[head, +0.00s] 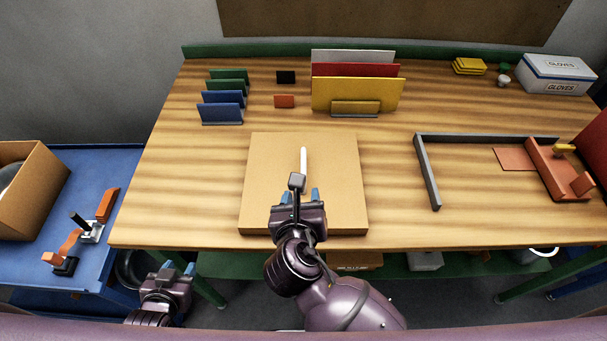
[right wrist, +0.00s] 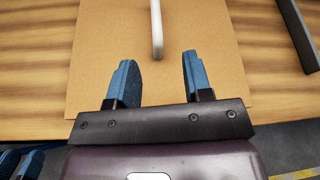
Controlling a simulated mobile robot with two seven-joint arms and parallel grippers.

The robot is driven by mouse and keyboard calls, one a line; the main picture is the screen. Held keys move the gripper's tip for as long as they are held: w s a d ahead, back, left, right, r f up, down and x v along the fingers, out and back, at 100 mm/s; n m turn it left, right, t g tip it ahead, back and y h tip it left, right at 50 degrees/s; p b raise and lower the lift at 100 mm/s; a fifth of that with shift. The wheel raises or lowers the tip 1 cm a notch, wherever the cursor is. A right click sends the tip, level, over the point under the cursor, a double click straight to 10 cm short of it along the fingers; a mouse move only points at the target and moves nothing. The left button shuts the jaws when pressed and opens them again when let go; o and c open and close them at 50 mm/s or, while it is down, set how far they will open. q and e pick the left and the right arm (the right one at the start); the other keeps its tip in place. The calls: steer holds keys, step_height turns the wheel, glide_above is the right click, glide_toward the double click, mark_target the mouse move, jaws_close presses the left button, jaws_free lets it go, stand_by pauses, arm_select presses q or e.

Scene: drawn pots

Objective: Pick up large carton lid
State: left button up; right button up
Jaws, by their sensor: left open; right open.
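The large carton lid (head: 341,170) is a flat tan square lying on the wooden table near its front edge. It has a white bar handle (head: 303,160) on top. My right gripper (head: 300,194) is open and empty over the front half of the lid. In the right wrist view, the lid (right wrist: 205,50) fills the middle, and the handle (right wrist: 156,30) stands ahead of and between the open blue fingers (right wrist: 160,78). The handle's near end is partly hidden by my arm in the head view. My left gripper (head: 178,268) is open and empty, low at the left, below the table top.
Blue and green upright panels (head: 222,108) and a yellow, red and white panel stack (head: 357,93) stand behind the lid. A grey corner frame (head: 428,172) lies to the right. A cardboard box (head: 28,190) stands on a blue surface at left. Table left of the lid is clear.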

mark_target(303, 170)
steer(key=x, duration=0.4)
steer(key=shift+w, duration=0.2)
steer(key=shift+a+x, duration=0.1)
steer(key=shift+x, duration=1.3)
steer(key=shift+a+x, duration=0.15)
steer(key=shift+x, duration=1.2)
steer(key=shift+r, duration=0.1)
jaws_close()
